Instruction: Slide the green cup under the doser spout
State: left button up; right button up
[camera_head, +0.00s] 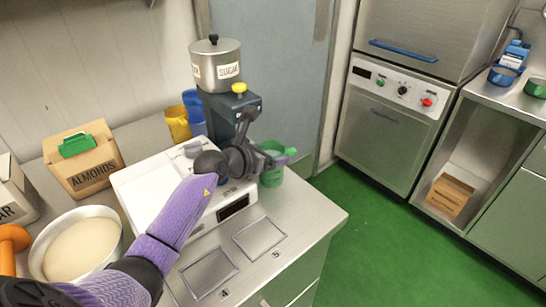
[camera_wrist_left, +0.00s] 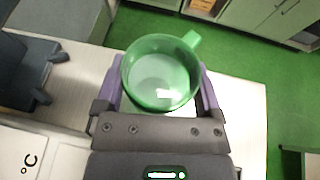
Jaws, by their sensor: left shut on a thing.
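The green cup (camera_head: 271,175) is at the right edge of the white scale, partly hidden by my left gripper (camera_head: 275,158). In the left wrist view the cup (camera_wrist_left: 161,74) sits upright between the two purple fingers of my left gripper (camera_wrist_left: 160,88), which is shut on it. Its handle points up and right, and its inside looks pale. The doser (camera_head: 217,72) is a steel pot labelled SUGAR on a dark stand, behind and left of the cup. My wrist hides the spout area in the head view. My right gripper is not in view.
The white scale (camera_head: 140,190) lies below my left arm. Yellow (camera_head: 177,124) and blue (camera_head: 191,98) cups stand behind it. An ALMONDS box (camera_head: 84,168) and a large bowl (camera_head: 45,268) are at left. Trays 4 (camera_head: 209,272) and 5 (camera_head: 260,239) lie at the front.

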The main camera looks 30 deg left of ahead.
pick_arm(q)
jog(key=shift+w+a+b, duration=0.2)
jog(key=shift+a+b, duration=0.4)
jog(key=shift+a, duration=0.2)
jog(key=shift+w+a+b, duration=0.15)
jog(key=shift+a+b, duration=0.45)
jog(key=shift+a, duration=0.15)
jog(key=shift+a, duration=0.15)
